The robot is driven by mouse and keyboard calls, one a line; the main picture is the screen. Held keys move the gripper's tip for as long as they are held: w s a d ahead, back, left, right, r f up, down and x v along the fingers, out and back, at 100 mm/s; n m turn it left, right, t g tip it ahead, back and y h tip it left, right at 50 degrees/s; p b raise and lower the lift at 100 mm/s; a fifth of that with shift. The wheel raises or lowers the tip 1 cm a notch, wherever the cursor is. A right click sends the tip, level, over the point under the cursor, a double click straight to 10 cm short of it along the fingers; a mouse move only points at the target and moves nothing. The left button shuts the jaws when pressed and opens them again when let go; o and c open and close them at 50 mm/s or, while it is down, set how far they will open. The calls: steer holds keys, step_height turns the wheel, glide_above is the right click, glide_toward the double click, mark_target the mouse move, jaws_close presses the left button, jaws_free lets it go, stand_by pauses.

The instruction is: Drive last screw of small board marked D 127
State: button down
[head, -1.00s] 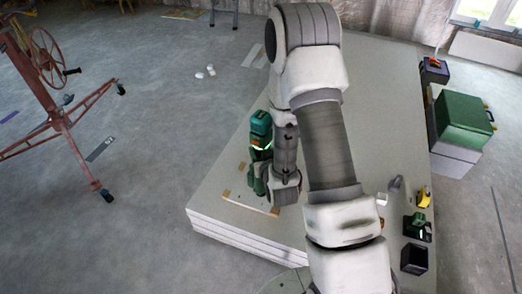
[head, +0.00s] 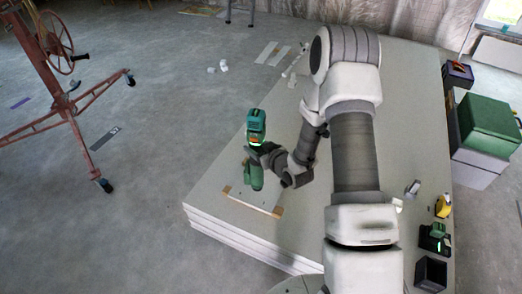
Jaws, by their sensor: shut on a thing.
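My gripper (head: 270,158) is shut on a green and black cordless screwdriver (head: 256,125). The screwdriver stands upright over the small board (head: 262,204), its lower end hidden behind its own green body. The small board is a pale piece with tan wooden strips at its ends. It lies on the near left part of a stack of large grey panels (head: 215,205). The mark on the board and its screws are too small to make out. I cannot tell whether the screwdriver's tip touches a screw.
At the stack's right edge are a yellow tool (head: 442,206), a green and black charger (head: 435,238) and a black box (head: 430,273). A red panel lift (head: 70,100) stands at left. The floor between is mostly clear.

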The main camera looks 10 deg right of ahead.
steer(key=w+d+f+n+g+y+b, duration=0.1)
steer(key=f+y+b, duration=0.1)
steer(key=f+b, duration=0.4)
steer(key=w+d+f+n+g+y+b, duration=0.1)
steer(key=f+b, duration=0.4)
steer(key=f, duration=0.5)
steer(key=shift+w+d+n+y+b, duration=0.4)
steer(key=shift+w+d+n, duration=0.25)
steer(key=shift+w+n, duration=0.15)
steer(key=shift+s+f+b, duration=0.1)
steer(key=shift+f+b, duration=0.7)
steer(key=shift+f, duration=0.25)
stand_by(0.5)
steer(key=shift+s+f, duration=0.1)
steer(key=shift+f, duration=0.05)
stand_by(2.0)
steer(key=shift+r+p, duration=1.6)
steer(key=shift+r, duration=0.95)
